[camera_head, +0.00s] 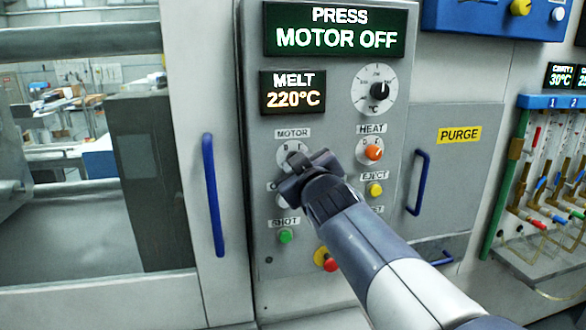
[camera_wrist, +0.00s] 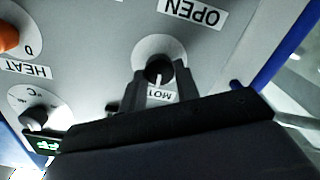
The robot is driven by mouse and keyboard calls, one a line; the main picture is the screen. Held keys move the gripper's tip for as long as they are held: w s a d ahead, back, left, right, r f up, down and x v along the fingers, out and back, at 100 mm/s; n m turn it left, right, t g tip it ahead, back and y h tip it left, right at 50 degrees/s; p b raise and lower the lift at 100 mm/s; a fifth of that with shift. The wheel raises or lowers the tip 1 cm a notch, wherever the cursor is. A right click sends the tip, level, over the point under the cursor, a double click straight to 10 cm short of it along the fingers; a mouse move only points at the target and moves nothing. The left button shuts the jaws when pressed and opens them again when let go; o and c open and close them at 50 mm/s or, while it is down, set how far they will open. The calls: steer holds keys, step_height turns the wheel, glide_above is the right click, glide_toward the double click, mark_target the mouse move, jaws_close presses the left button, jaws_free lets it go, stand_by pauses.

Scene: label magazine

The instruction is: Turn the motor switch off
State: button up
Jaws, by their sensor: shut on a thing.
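The motor switch is a black knob on a pale round dial (camera_head: 289,150), under the MOTOR label (camera_head: 293,133) on the grey control panel. My gripper (camera_head: 297,168) reaches it from the lower right and covers most of the knob in the head view. In the wrist view, which is upside down, the knob of the motor switch (camera_wrist: 160,70) sits between the fingertips of my gripper (camera_wrist: 161,86). The gripper is shut on the knob. A white line shows on the knob. The display (camera_head: 335,28) reads PRESS MOTOR OFF.
The heat knob (camera_head: 373,152) is orange and sits right of the motor switch. A temperature dial (camera_head: 374,90) is above it. A yellow eject button (camera_head: 374,190), green shot button (camera_head: 285,236) and red button (camera_head: 330,265) are lower. Blue handles (camera_head: 213,195) flank the panel.

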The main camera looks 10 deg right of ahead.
steer(key=n+b, duration=0.1)
steer(key=n, duration=0.4)
steer(key=shift+n, duration=0.7)
steer(key=o, duration=1)
steer(key=s+p, duration=0.3)
steer(key=s, duration=0.7)
steer(key=shift+s+r+p, duration=0.1)
steer(key=shift+s+p, duration=0.2)
steer(key=shift+s, duration=0.1)
